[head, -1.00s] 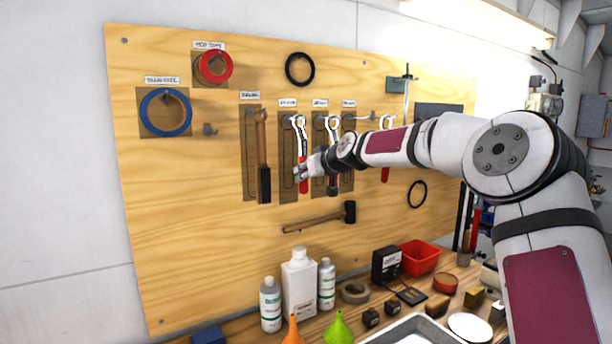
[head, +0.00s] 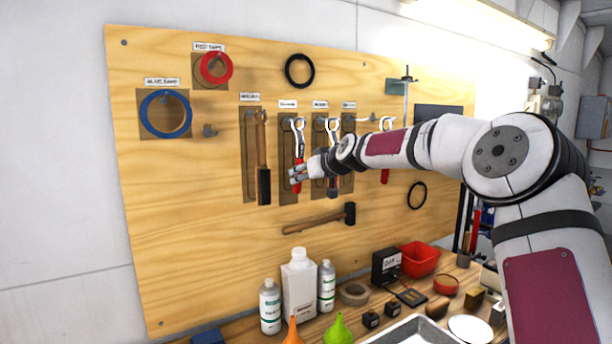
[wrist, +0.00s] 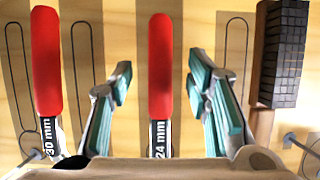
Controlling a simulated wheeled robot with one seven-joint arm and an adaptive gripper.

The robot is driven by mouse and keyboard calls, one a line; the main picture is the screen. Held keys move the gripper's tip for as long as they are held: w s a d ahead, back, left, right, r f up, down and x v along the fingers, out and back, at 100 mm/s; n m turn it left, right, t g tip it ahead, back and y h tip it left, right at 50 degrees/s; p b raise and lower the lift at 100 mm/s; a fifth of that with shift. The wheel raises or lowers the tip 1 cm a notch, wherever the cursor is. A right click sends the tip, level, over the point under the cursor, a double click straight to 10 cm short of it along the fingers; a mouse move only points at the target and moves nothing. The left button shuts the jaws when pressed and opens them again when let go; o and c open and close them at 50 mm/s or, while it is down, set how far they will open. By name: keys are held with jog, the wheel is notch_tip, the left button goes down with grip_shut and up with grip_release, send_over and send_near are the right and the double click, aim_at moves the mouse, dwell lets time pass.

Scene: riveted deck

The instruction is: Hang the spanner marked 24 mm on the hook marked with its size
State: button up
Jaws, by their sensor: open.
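The 24 mm spanner (wrist: 161,70) has a red handle and a steel shank marked 24 mm. In the wrist view it stands between the spread fingers of my gripper (wrist: 161,82), with a gap on each side. In the head view this spanner (head: 298,150) hangs upright at the board, its ring end by the leftmost spanner hook position, under a small label (head: 288,104) too blurred to read. My gripper (head: 300,173) is around its lower handle. Whether the ring is fully over the hook cannot be told; my gripper body hides that end in the wrist view.
Another hammer (head: 322,218) is mounted lower. Bottles (head: 298,285) and a red bin (head: 419,258) stand on the bench below.

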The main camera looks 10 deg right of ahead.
jog(key=shift+s, duration=0.1)
jog(key=v, duration=1.2)
jog(key=s+a+f+n+g+h, duration=0.15)
jog(key=s+a+f+g, duration=0.25)
jog(key=s+a+f, duration=0.5)
jog(key=s+d+f+m+g+h, duration=0.1)
jog(key=s+d, duration=0.1)
jog(key=s, duration=1)
jog(key=s+d+f+m+g, duration=0.1)
jog(key=s+d+f+m, duration=0.1)
jog(key=s, duration=1.1)
jog(key=s+d+f+m+g+h, duration=0.1)
jog(key=s+d+m, duration=0.1)
jog(key=s, duration=1)
jog(key=shift+s+f+h, duration=0.3)
jog(key=shift+s+h, duration=0.05)
jog(key=shift+s, duration=0.05)
